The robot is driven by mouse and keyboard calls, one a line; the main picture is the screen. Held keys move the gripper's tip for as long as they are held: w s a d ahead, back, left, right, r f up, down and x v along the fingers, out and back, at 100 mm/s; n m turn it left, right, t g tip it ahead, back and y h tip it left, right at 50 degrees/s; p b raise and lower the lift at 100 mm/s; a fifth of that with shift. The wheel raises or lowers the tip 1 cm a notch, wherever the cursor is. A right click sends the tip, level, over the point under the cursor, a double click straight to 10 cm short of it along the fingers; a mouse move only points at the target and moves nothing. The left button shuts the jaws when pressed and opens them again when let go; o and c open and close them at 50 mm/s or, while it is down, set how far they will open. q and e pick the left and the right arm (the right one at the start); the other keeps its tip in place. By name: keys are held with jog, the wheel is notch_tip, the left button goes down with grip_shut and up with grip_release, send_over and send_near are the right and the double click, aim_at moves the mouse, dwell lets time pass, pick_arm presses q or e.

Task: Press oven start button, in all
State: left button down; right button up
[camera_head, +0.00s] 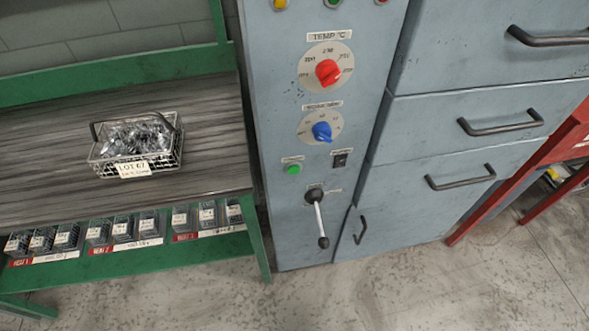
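The oven control panel (286,100) is a tall blue-grey face in the middle of the head view. A small green button (293,169) with a label above it sits on its lower left part. A black rocker switch (340,160) is to the right of the green button. Above them are a blue knob (322,131) and a red temperature knob (327,72) on round dials. A lever with a dark handle (320,222) hangs below. Neither of my grippers shows in the view, and nothing covers the green button.
A wire basket (172,153) of metal parts with a lot tag stands on the bench (45,135) at left. Small labelled bins (124,229) line the green shelf below. Grey drawers (480,75) with protruding handles and a red frame (520,180) are at right. Floor in front is clear.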

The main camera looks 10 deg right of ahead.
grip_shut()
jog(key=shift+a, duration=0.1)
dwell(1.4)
